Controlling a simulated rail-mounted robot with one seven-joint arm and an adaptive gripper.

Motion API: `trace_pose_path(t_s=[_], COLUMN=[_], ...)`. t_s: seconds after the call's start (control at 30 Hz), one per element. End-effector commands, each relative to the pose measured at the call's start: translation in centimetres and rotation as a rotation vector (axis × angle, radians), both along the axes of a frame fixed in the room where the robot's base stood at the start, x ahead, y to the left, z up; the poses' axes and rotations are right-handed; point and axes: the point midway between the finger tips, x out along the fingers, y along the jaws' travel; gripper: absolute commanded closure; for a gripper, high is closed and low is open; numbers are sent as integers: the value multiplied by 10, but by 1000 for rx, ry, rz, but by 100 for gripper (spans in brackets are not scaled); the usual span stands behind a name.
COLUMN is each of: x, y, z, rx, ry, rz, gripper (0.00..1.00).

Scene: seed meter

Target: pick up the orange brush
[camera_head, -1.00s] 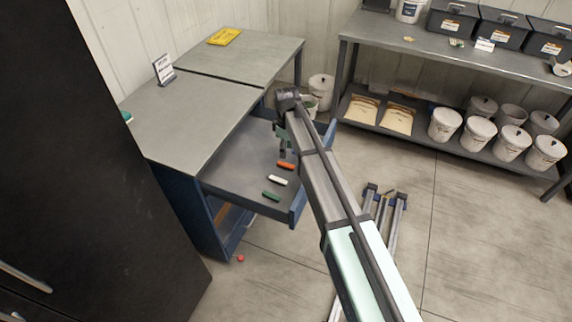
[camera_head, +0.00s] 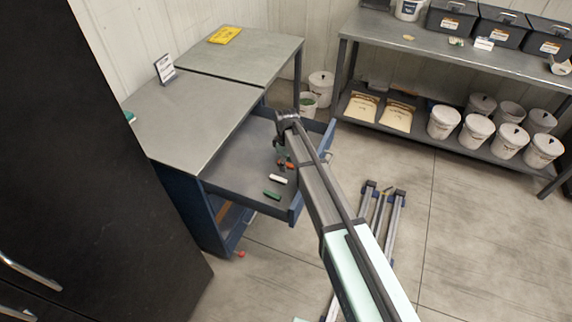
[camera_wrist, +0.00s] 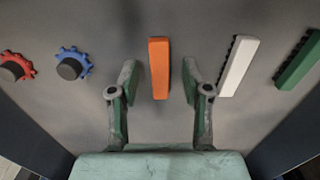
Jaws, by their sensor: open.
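The orange brush (camera_wrist: 159,68) lies in the open drawer (camera_head: 232,180). In the wrist view it stands lengthwise near the middle, between and a little beyond the fingertips of my gripper (camera_wrist: 158,80). My gripper is open, with one finger on each side of the brush and a gap on both sides. I cannot tell its height above the drawer floor. In the head view my gripper (camera_head: 281,155) is over the drawer and partly hides the orange brush (camera_head: 290,165).
A white brush (camera_wrist: 238,66) and a green brush (camera_wrist: 298,60) lie to the right in the wrist view. A workbench (camera_head: 195,110) stands left of the drawer.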

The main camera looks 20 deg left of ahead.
Motion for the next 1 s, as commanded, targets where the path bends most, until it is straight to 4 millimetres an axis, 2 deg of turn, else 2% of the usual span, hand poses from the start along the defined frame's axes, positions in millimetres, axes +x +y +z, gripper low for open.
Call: trace_pose_path(t_s=[0.07, 0.1, 0.17, 0.2, 0.23, 0.73, 0.87, 1.0], x=[0, 0, 0, 0, 0, 0, 0, 0], y=[0, 0, 0, 0, 0, 0, 0, 0], z=[0, 0, 0, 0, 0, 3, 10, 26], rx=[0, 0, 0, 0, 0, 0, 1, 1], ry=[0, 0, 0, 0, 0, 0, -1, -1], rz=[0, 0, 0, 0, 0, 0, 0, 0], gripper=[52, 56, 77, 91, 100, 100, 100, 100])
